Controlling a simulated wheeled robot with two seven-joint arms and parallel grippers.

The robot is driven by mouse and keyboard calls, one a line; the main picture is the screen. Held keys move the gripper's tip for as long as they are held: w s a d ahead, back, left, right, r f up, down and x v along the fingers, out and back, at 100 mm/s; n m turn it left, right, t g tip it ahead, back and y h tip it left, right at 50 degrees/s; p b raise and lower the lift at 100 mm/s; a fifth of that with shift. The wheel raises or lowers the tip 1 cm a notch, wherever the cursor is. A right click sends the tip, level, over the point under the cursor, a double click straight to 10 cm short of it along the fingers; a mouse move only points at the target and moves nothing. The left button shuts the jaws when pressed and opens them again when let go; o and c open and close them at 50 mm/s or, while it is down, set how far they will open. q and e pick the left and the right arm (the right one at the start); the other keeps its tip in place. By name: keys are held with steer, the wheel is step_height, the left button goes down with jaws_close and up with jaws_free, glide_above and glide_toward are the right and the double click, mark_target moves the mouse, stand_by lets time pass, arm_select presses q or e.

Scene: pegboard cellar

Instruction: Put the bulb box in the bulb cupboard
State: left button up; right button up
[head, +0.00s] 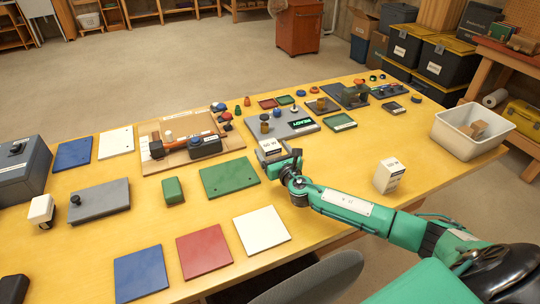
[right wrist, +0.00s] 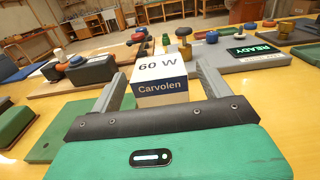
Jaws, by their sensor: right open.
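A small white and blue box marked "60 W" and "Carvolen" (right wrist: 160,82) stands on the yellow table. In the head view the same box (head: 270,147) is at the middle of the table, just beyond my right gripper (head: 284,160). In the right wrist view my right gripper (right wrist: 163,95) is open, with one finger on each side of the box and visible gaps. A second white box (head: 389,176) stands to the right of my right arm; its label is too small to read. I cannot make out a bulb cupboard for certain. My left gripper is not in view.
Flat green (head: 229,177), white (head: 262,231), red (head: 204,251) and blue (head: 140,273) plates lie on the table. A grey device with a "READY" display (head: 285,124) is beyond the box. A white bin (head: 455,130) stands at right, a dark grey box (head: 22,170) at far left.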

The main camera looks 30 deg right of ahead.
steer(key=shift+w+d, duration=0.1)
steer(key=shift+w, duration=1.05)
steer(key=c, duration=1.1)
